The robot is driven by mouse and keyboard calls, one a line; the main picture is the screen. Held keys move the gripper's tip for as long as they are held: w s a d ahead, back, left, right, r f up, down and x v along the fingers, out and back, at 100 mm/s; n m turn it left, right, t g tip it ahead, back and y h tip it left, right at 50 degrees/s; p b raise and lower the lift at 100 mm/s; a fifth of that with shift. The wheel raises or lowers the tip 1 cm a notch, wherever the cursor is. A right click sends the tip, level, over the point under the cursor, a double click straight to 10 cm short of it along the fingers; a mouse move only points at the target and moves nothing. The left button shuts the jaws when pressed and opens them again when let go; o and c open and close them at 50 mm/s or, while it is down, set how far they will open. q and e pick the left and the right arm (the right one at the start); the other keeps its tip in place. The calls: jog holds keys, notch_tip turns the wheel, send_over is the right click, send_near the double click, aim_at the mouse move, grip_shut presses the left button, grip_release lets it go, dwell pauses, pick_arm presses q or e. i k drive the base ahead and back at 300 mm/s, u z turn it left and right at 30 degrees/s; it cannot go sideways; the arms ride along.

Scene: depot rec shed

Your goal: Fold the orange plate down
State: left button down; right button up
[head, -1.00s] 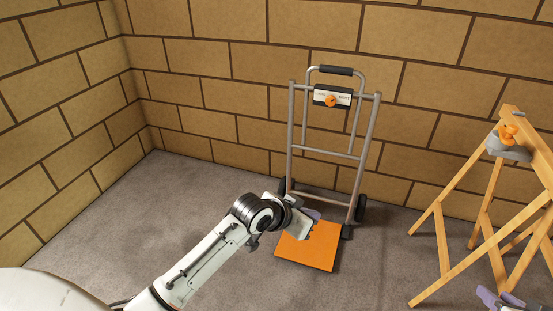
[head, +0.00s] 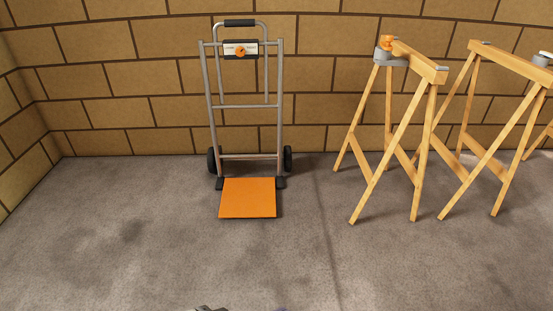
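The orange plate (head: 247,198) lies folded down, looking flat on or just above the floor. It sticks out forward from the foot of the grey hand truck (head: 219,105), between two dark hinge blocks. The hand truck stands upright against the brick wall. Nothing touches the plate, and its whole top face shows. Only a dark sliver that seems to be part of my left gripper (head: 210,308) shows at the bottom edge, well in front of the plate. Its fingers cannot be made out. My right gripper is not in view.
An orange knob (head: 240,51) sits on a labelled panel high on the hand truck. Wooden trestles (head: 420,130) stand to the right, one with an orange and grey device (head: 387,50) on top. The grey floor (head: 150,250) in front is clear.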

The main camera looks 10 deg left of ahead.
aim_at(245, 197)
jog(key=z, duration=0.5)
jog(key=i, duration=2.05)
jog(key=u, duration=1.25)
jog(key=i, duration=0.2)
jog(key=z, duration=0.1)
